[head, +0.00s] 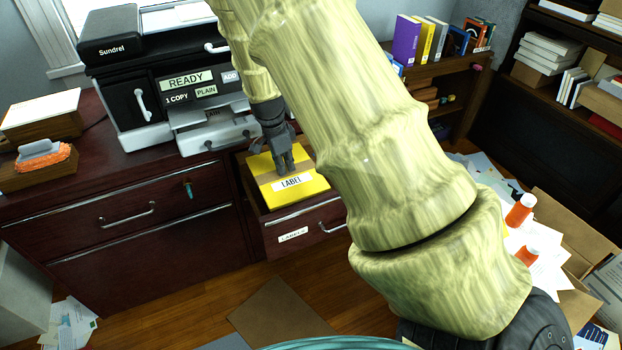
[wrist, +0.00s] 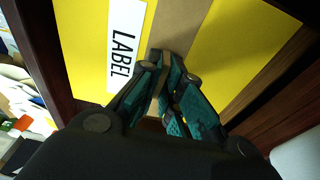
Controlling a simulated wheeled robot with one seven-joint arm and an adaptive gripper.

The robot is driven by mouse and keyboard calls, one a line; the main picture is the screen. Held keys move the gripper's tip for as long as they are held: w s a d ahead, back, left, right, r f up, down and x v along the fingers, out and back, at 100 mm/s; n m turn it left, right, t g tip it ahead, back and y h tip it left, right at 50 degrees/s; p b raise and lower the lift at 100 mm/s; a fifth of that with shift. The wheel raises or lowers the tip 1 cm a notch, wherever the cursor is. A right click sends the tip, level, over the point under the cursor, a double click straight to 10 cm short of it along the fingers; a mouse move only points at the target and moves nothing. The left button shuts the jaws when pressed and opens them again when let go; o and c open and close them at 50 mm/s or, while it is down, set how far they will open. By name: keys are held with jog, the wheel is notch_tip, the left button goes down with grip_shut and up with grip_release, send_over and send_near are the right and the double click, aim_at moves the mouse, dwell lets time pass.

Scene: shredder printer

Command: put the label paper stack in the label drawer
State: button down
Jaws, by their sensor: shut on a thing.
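The label paper stack (head: 305,192) is yellow with a brown band and a white "LABEL" tag. It lies in the open label drawer (head: 272,223), whose front bears a small label plate. In the wrist view the stack (wrist: 245,50) fills the upper part, with dark drawer walls (wrist: 40,45) at its sides. My gripper (head: 286,170) points down at the stack's brown band, and its fingers (wrist: 172,68) are close together, shut on the stack at the band. The fingertips' exact grip and the stack's underside are hidden.
A black and white printer (head: 160,75) reading "READY" stands on the dark red cabinet (head: 110,165) behind the drawer. Boxes, papers and orange bottles (head: 520,210) crowd the right.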

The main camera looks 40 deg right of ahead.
aim_at(286, 178)
notch_tip(286, 178, down, 5)
jog(key=b, duration=0.4)
jog(key=shift+s+f, duration=0.1)
jog(key=shift+f, duration=0.1)
jog(key=shift+f+b, duration=0.45)
jog(key=shift+f, duration=4.4)
jog(key=shift+f, duration=0.15)
jog(key=c, duration=1.6)
grip_release()
jog(key=r, duration=0.4)
jog(key=a+r, duration=0.1)
jog(key=r, duration=0.7)
jog(key=shift+w+a+p, duration=0.2)
jog(key=shift+a+p, duration=0.15)
jog(key=shift+a, duration=0.05)
